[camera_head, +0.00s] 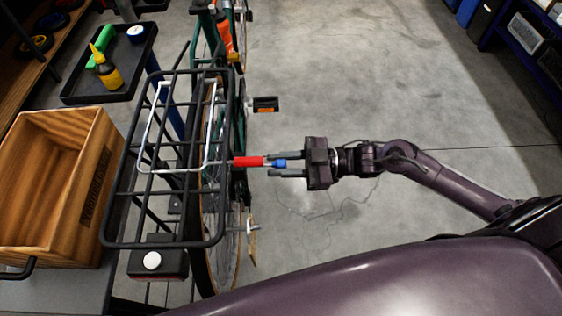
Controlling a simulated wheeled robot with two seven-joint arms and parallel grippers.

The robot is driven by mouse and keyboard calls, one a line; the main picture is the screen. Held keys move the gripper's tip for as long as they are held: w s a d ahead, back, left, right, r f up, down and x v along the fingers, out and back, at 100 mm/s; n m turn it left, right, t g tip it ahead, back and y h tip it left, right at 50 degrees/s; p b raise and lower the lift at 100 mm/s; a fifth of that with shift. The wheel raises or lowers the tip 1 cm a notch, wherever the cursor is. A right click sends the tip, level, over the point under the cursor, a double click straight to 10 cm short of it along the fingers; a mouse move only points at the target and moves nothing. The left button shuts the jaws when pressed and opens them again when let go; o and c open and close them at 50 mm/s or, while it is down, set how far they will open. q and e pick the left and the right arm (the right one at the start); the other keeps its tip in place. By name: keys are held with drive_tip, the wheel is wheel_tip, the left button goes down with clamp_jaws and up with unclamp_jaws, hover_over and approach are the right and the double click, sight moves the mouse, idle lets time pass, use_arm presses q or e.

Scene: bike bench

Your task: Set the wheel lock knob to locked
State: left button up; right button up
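A red cylinder (247,161) with a short grey piece and a blue end (279,164) sticks out to the right from beside the bike's rear rack. I cannot tell for sure that this is the wheel lock knob, and no locked or unlocked marking is readable. My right gripper (270,165) comes from the right, with its two fingers on either side of the blue end. The fingers look apart, with thin gaps to the blue end. My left gripper is not in view.
The black rear rack (222,190) stands over the rear wheel (229,262). A pedal (265,104) and a small silver axle part (253,228) jut right. A wooden crate (98,190) and black tray (112,81) are left.

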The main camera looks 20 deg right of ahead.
clamp_jaws()
drive_tip(key=shift+x, duration=1.45)
drive_tip(key=o, duration=0.6)
unclamp_jaws()
drive_tip(key=shift+d, duration=0.15)
drive_tip(key=b+v, duration=0.1)
drive_tip(key=v, duration=0.6)
drive_tip(key=shift+s+d, duration=0.15)
drive_tip(key=shift+d, duration=0.15)
